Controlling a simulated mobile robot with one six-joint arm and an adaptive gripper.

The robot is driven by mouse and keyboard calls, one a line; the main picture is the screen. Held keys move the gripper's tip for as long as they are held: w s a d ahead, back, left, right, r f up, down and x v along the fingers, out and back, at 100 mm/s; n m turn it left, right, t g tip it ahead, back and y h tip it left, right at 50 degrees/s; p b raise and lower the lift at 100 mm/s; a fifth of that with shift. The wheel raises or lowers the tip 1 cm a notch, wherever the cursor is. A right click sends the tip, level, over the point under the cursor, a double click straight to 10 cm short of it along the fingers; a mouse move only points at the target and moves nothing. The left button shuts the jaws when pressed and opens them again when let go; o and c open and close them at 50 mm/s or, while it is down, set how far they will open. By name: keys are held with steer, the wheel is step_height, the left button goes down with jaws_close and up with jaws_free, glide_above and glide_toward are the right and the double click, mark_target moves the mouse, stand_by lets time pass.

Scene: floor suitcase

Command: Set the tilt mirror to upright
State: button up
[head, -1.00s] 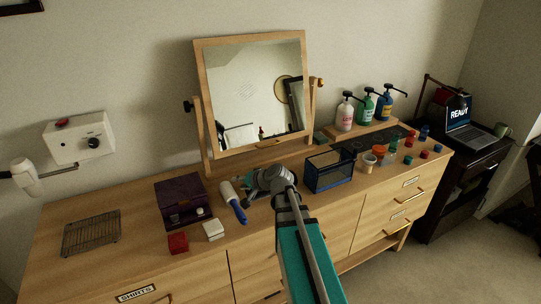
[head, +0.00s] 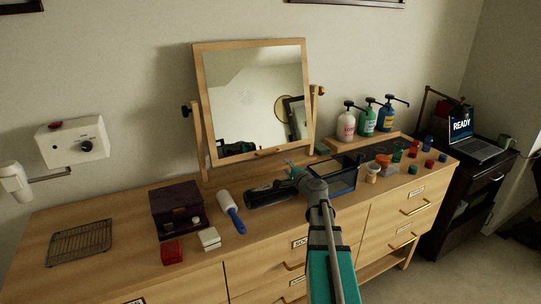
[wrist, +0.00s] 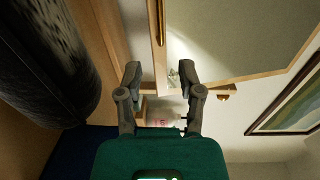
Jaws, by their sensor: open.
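The tilt mirror (head: 253,95) hangs in a wooden frame between two posts on the dresser. It appears tilted back, reflecting ceiling and upper wall; the exact angle is hard to tell. A small brass handle (head: 267,152) is on its lower rail. In the wrist view the mirror glass (wrist: 235,35) and the handle (wrist: 160,25) show beyond my fingers. My gripper (head: 292,166) is below and in front of the mirror's lower right part, apparently apart from it. In the wrist view my gripper (wrist: 163,85) is open with nothing held between the fingers.
A black cylinder (head: 272,194) lies close to my gripper, beside a lint roller (head: 231,213). A blue-rimmed bin (head: 342,180) stands right of it. Pump bottles (head: 367,120) stand behind on a riser. A purple box (head: 177,208) is left.

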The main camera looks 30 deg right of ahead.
steer(key=shift+w, duration=0.1)
steer(key=w, duration=0.9)
steer(key=w+f+b, duration=0.1)
steer(key=w, duration=0.3)
steer(key=shift+w, duration=0.3)
jaws_close()
